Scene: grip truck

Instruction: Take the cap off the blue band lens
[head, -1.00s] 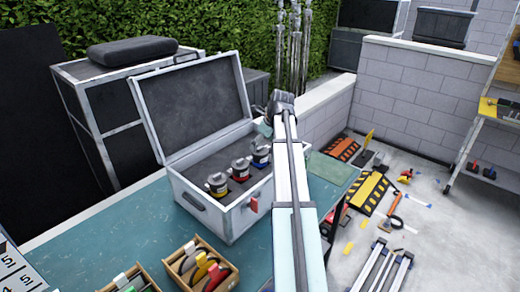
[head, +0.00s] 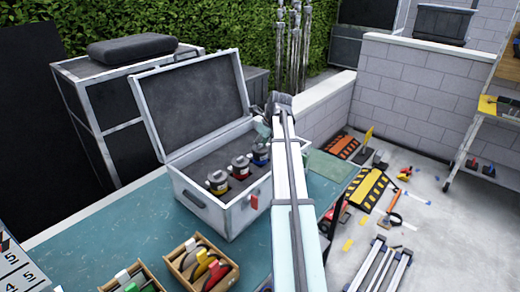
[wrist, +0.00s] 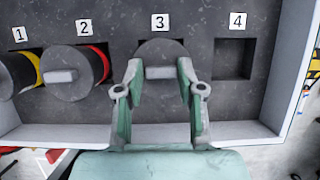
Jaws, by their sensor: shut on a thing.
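The blue band lens (head: 260,154) stands in the case, in the slot labelled 3. Its round dark grey cap (wrist: 160,46) with a pale raised grip bar (wrist: 160,73) faces the wrist camera. My gripper (wrist: 160,74) has its fingers on either side of that bar and is shut on it. In the head view my gripper (head: 263,131) is at the lens, partly behind my arm. The blue band is hidden in the wrist view. The cap looks seated on the lens.
A yellow band lens (head: 217,181) and a red band lens (head: 239,167) stand in slots 1 and 2. Slot 4 (wrist: 234,58) is empty. The open case (head: 230,217) sits on a teal table (head: 110,222). Wooden trays (head: 228,277) hold tape rolls in front.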

